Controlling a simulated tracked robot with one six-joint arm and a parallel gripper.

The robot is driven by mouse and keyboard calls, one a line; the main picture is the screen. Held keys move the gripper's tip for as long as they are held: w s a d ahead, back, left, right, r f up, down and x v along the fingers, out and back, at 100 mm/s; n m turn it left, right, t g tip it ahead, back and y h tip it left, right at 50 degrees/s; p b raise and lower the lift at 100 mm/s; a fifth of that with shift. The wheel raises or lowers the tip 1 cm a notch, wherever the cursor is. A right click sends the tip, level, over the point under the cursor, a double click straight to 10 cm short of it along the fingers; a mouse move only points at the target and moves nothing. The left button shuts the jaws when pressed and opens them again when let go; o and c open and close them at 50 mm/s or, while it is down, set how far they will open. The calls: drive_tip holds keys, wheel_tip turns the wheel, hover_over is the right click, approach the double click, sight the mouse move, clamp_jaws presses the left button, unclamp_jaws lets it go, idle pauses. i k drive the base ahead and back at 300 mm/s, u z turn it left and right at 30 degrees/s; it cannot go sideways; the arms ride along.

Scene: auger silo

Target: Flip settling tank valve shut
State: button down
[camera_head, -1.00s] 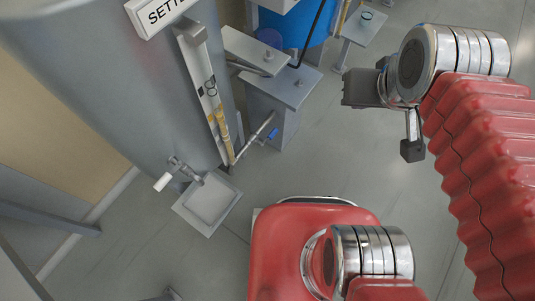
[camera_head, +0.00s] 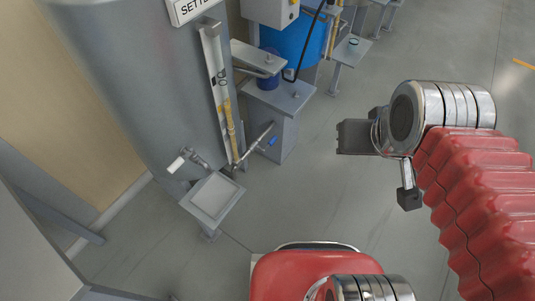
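A second valve with a blue handle (camera_head: 272,141) sits on a thin pipe running from the tank's foot toward a grey box stand. My gripper (camera_head: 378,165) appears as dark parts at the end of my red arm, right of the tank and well apart from both valves.
A grey box stand (camera_head: 275,115) and a blue drum (camera_head: 295,42) stand behind the tank's right side. A sight tube (camera_head: 218,90) runs down the tank wall. Grey floor (camera_head: 320,195) between the tank and my arm is clear. A metal beam (camera_head: 55,215) crosses at lower left.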

sight(273, 140)
drive_tip(key=u, duration=0.4)
drive_tip(key=i, duration=0.95)
drive_tip(key=u, duration=1.85)
